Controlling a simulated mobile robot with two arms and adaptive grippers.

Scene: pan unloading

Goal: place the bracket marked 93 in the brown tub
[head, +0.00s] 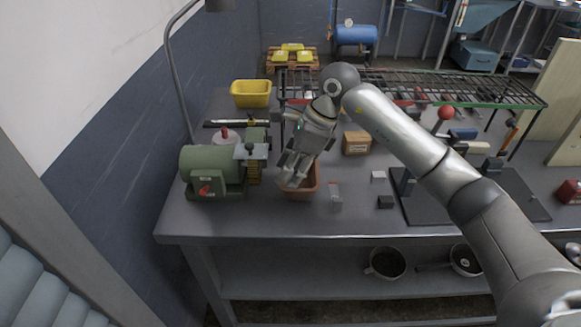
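The brown tub (313,190) stands on the workbench near its front left, beside the green motor. My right gripper (289,178) points down into the tub from above and hides much of its inside. Its fingers are small in the picture, so I cannot tell whether they are open or shut, or whether they hold anything. A small grey piece (335,198) stands just right of the tub. No number 93 is readable on any piece, so I cannot tell which is the marked bracket. My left gripper is not in view.
A green motor (212,170) stands left of the tub. A cardboard box (356,143) and a wire rack (420,85) are behind. A yellow bin (251,93) is at the back left.

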